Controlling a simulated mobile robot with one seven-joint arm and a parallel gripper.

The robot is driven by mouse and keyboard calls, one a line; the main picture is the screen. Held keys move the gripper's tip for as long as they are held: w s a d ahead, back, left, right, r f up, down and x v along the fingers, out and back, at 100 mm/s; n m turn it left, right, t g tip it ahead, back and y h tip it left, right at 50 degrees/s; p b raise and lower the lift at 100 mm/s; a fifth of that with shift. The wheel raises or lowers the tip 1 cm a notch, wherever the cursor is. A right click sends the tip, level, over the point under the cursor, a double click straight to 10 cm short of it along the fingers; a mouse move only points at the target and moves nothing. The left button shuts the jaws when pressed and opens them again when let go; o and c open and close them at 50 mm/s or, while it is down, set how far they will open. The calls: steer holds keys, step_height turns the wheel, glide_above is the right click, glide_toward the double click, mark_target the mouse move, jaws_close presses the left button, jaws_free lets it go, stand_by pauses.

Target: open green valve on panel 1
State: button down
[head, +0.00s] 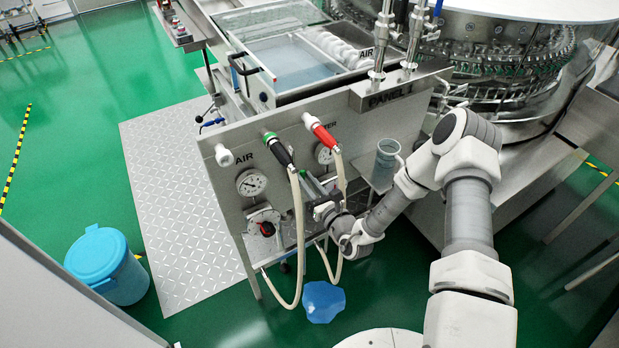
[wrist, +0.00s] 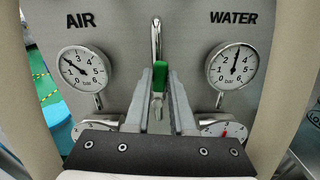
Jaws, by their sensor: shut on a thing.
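The steel front of panel 1 (head: 225,192) faces me, under a sign (head: 390,97) reading PANEL 1. The green valve handle (wrist: 160,78) shows in the wrist view between the AIR and WATER gauges, just below a vertical chrome pipe (wrist: 156,40). It stands roughly upright in that view, in line with the pipe. My gripper (wrist: 161,92) is shut on it, one finger on each side. In the head view my gripper (head: 320,190) is at the panel front, between the hanging hoses; the handle is largely hidden there.
The AIR gauge (wrist: 86,74) and WATER gauge (wrist: 232,66) flank my fingers, with dials below partly hidden. Beige hoses (head: 298,240) hang close on both sides of my gripper. A blue bin (head: 105,265) stands at left, and a blue object (head: 323,302) is on the floor.

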steer(key=shift+s+a+n, duration=0.15)
steer(key=shift+a+n, duration=0.05)
steer(key=shift+n, duration=0.3)
steer(key=c, duration=0.8)
jaws_free()
steer(key=shift+o, duration=0.2)
steer(key=shift+s, duration=0.1)
steer(key=v, duration=1.7)
steer(key=shift+b, duration=0.35)
steer(key=shift+d, duration=0.1)
